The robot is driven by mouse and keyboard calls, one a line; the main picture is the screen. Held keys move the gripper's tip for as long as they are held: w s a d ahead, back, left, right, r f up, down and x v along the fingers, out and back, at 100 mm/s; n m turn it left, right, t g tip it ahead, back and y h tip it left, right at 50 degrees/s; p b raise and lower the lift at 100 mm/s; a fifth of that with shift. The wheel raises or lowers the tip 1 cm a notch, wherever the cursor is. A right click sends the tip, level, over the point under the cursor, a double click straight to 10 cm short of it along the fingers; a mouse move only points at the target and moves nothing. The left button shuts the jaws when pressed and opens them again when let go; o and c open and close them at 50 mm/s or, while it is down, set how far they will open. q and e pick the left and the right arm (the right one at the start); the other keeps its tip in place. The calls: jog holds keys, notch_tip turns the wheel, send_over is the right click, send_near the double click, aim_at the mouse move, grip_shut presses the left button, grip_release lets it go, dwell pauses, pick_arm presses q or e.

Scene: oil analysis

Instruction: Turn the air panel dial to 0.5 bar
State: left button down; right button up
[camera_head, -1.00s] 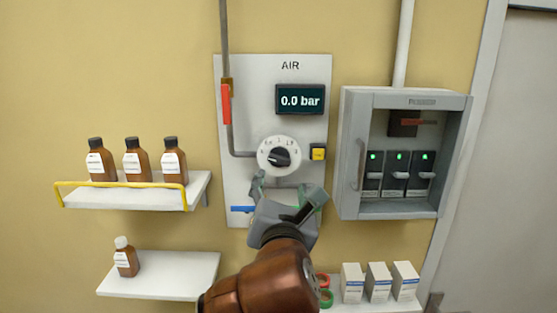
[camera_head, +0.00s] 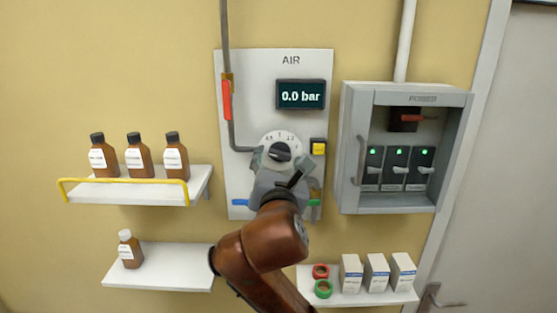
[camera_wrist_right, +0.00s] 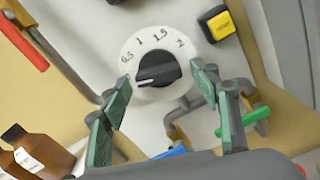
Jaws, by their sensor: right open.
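The air panel (camera_head: 235,180) is a pale plate on the wall, labelled AIR. Its display (camera_head: 301,95) reads 0.0 bar. The white dial (camera_head: 281,137) has a black knob and printed marks 0.5, 1, 1.5 and 2. In the right wrist view the black knob (camera_wrist_right: 158,70) has its pointer line toward the left, below the 0.5 mark. My right gripper (camera_head: 281,160) is in front of the dial's lower part. In the right wrist view its green-padded fingers (camera_wrist_right: 160,82) are open on either side of the knob, with nothing held. My left gripper is not in view.
A yellow button (camera_head: 318,147) sits right of the dial. A red-handled valve (camera_head: 227,100) is at upper left. A grey power box (camera_head: 345,150) stands to the right. Shelves with brown bottles (camera_head: 137,160) are at left, and one with white boxes (camera_head: 377,272) is below right.

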jog(key=shift+c, duration=0.7)
jog(key=c, duration=1)
jog(key=m, duration=0.3)
jog(key=shift+a+m+p, duration=0.1)
jog(key=shift+m+p, duration=0.2)
jog(key=shift+a+r+m, duration=0.1)
jog(key=shift+m, duration=1.6)
